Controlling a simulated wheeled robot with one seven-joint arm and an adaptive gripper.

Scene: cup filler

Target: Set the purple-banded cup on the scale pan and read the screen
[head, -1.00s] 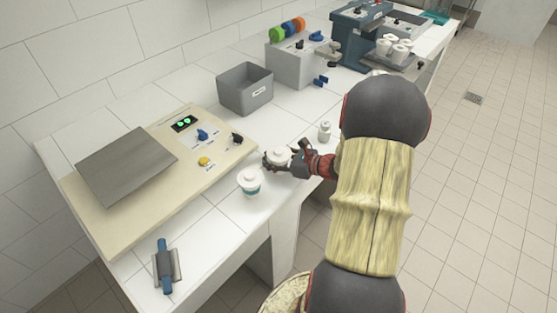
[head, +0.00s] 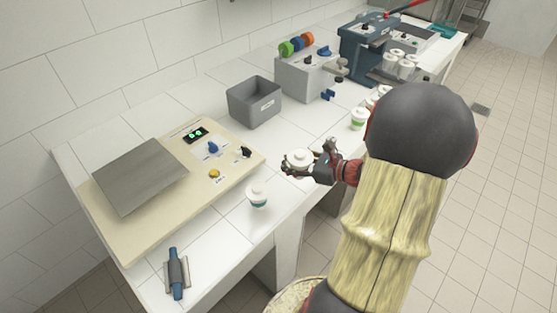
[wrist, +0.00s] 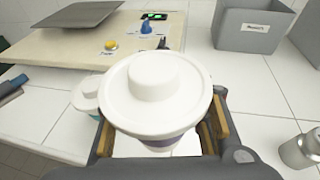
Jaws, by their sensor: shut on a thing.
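My gripper (head: 312,168) is shut on a white lidded cup (head: 298,158), held at the counter's front edge, right of the scale. In the wrist view the cup (wrist: 155,92) fills the middle, with a bit of purple band showing under its wide lid. The scale's grey square pan (head: 140,176) is bare, on a cream base (head: 118,232) at the left. The scale's dark screen (head: 196,134) shows green digits, too small to read surely.
A teal-banded lidded cup (head: 257,196) stands between the scale and counter edge. A blue-handled roller (head: 176,274) lies front left. A grey bin (head: 254,105) stands behind. A green-banded cup (head: 358,119) stands right. A metal container (wrist: 302,148) shows in the wrist view.

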